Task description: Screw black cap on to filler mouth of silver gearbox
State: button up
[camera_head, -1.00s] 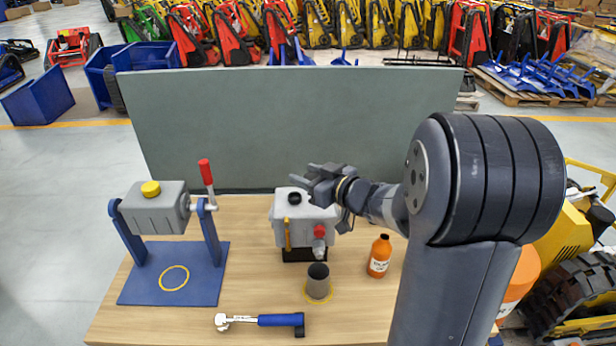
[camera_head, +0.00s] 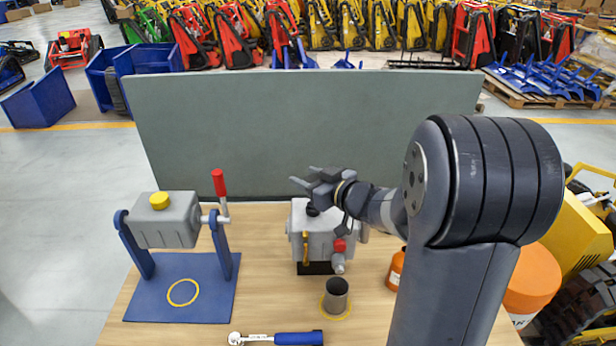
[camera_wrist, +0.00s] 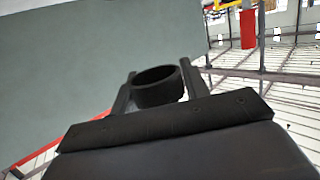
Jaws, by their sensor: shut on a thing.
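The silver gearbox (camera_head: 326,240) stands on the wooden bench, with a yellow stick and a red fitting on its front. Its dark filler mouth (camera_head: 312,209) is on top. My gripper (camera_head: 302,176) points left, above and behind the gearbox top. In the wrist view my gripper (camera_wrist: 157,88) is shut on the black cap (camera_wrist: 158,94), a hollow round piece between the two fingers. The cap's hollow rim shows; I cannot make the cap out in the head view. It appears apart from the mouth.
A blue tilting stand (camera_head: 138,300) holds a grey box with a yellow cap (camera_head: 159,200) and red-handled lever (camera_head: 219,183). A dark cup (camera_head: 336,298), an orange bottle (camera_head: 396,268) and a torque wrench (camera_head: 285,338) are on the bench. A green panel (camera_head: 300,130) stands behind.

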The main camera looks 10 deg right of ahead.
jog(key=shift+f+b, duration=1.45)
jog(key=shift+f, duration=0.75)
jog(key=shift+p, duration=0.3)
jog(key=shift+s+f+b, duration=0.1)
jog(key=shift+f+b, duration=0.5)
jog(key=shift+f, duration=0.2)
jog(key=shift+r, duration=0.15)
jog(key=shift+r+p, duration=0.35)
jog(key=shift+p, duration=0.2)
jog(key=shift+m+h, duration=0.3)
dwell(1.0)
jog(key=shift+f+b, duration=0.9)
jog(key=shift+f, duration=0.3)
